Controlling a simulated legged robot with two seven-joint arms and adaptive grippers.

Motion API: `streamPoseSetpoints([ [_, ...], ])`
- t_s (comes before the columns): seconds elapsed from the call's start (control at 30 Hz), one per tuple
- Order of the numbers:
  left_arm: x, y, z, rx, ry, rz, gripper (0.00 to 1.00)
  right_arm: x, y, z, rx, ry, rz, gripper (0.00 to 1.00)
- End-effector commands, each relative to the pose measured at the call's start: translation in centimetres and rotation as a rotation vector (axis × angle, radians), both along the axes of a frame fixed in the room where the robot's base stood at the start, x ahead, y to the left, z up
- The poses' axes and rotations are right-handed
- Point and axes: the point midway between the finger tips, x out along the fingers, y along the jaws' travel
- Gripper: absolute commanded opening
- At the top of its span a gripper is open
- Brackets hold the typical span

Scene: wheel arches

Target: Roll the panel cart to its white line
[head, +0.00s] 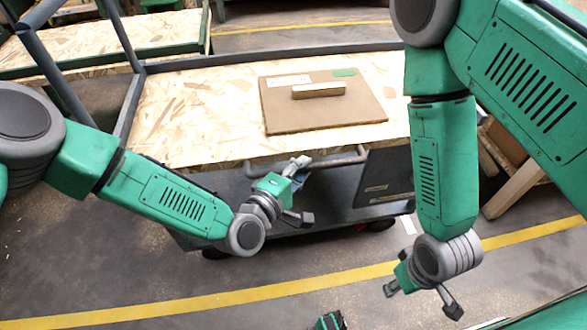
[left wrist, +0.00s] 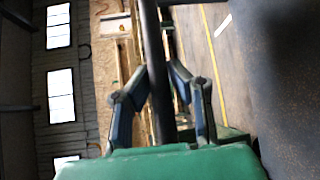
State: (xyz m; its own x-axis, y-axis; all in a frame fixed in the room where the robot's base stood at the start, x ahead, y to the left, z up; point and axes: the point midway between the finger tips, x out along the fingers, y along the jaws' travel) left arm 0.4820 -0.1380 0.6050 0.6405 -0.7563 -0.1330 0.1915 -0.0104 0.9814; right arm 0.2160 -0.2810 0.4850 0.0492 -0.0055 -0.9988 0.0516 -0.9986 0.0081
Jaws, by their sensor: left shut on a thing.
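The panel cart has a grey frame and a chipboard deck (head: 190,105) with a flat brown panel (head: 325,112) lying on it. My left gripper (head: 293,182) is at the cart's near side, shut on the grey handle bar (head: 340,159). In the left wrist view the dark bar (left wrist: 155,75) runs between the two fingers of the left gripper (left wrist: 160,85). My right gripper (head: 422,297) hangs apart from the cart, fingers spread and empty. A short white mark (head: 408,224) shows on the floor by the cart's near right corner; part of it may be hidden.
A small wooden block (head: 319,90) lies on the brown panel. A yellow floor line (head: 200,304) crosses in front of the cart. Another chipboard-topped bench (head: 110,40) stands behind left. Wooden pieces (head: 515,190) stand at the right. Grey floor (head: 80,255) is clear at front left.

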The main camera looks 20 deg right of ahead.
Motion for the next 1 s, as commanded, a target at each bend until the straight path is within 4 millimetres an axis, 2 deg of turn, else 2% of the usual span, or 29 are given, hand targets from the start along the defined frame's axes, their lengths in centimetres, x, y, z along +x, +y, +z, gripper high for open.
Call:
streamPoseSetpoints([
  [0.03,-1.0,-0.6,-0.6,0.006,0.017,-0.019,0.0,0.0,0.0,-0.1,0.0,0.0,0.0,0.4],
  [0.43,-1.1,-1.4,-0.5,0.008,0.015,-0.022,0.0,0.0,0.0,-0.1,0.0,0.0,0.0,0.4],
  [0.47,-1.1,-1.4,-0.5,0.008,0.015,-0.022,0.19,0.0,0.0,-0.1,0.0,0.0,0.0,0.4],
  [0.5,-1.1,-1.4,-0.4,0.007,0.015,-0.022,0.33,0.0,0.0,-0.1,0.0,0.0,0.0,0.4],
  [0.53,-1.1,-1.4,-0.4,0.007,0.015,-0.021,0.36,0.0,0.0,-0.1,0.0,0.0,0.0,0.4],
  [0.87,-0.6,-0.6,-0.1,0.002,0.008,-0.01,0.36,-0.1,0.1,0.0,-0.002,-0.002,0.0,0.4],
  [1.0,-1.5,0.5,0.0,0.002,0.01,-0.008,0.36,-0.1,0.1,0.1,-0.003,-0.003,0.0,0.4],
])
